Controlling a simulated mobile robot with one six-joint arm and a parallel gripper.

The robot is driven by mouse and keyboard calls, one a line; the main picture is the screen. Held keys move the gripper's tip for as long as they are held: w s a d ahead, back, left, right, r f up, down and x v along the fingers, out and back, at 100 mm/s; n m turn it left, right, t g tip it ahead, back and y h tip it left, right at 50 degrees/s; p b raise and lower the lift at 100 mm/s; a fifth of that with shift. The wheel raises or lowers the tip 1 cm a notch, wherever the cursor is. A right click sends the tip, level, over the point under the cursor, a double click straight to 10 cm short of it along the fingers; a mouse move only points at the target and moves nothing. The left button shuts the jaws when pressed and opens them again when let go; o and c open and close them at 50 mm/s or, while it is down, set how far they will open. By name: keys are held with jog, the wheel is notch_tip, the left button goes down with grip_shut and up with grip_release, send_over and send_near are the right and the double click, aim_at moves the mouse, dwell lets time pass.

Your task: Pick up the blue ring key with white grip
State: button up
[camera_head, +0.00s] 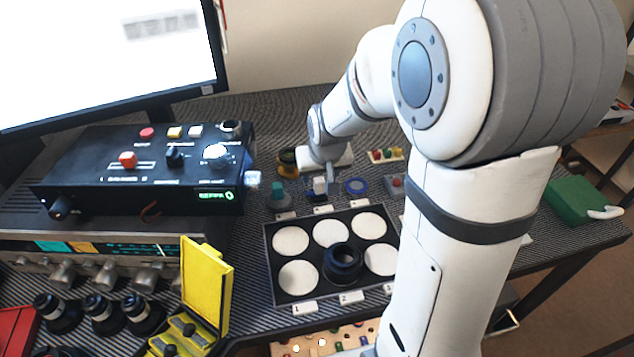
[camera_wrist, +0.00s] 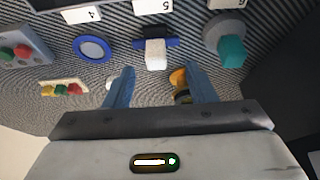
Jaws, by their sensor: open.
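The blue ring key with white grip shows in the wrist view as a white block (camera_wrist: 155,54) on a blue bar, lying on the striped mat between a blue ring and a teal-handled piece. In the head view its white grip (camera_head: 319,185) is small and partly beside my fingers. My gripper (camera_wrist: 158,70) is open and empty, its two blue fingers pointing toward the key. The white grip appears centred in the gap, just beyond the fingertips. In the head view my gripper (camera_head: 329,177) is low over the mat; the exact height is unclear.
A blue ring (camera_wrist: 92,49) and a teal-handled grey disc (camera_wrist: 231,48) flank the key. A yellow-black part (camera_wrist: 180,84) shows behind the right finger. A tray (camera_head: 268,262) with round white wells holds a black lens part (camera_head: 343,262). A black control box (camera_head: 110,180) stands left.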

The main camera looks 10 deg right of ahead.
aim_at(320, 180)
jog(key=x, duration=0.6)
jog(key=shift+w+d+f+b, duration=0.2)
jog(key=shift+w+d+b, duration=0.15)
jog(key=shift+w, duration=0.1)
jog(key=shift+c, duration=0.3)
jog(key=c, duration=1)
notch_tip(320, 180, up, 10)
jog(key=shift+r+p, duration=0.1)
jog(key=shift+p, duration=0.6)
jog(key=o, duration=0.4)
grip_shut()
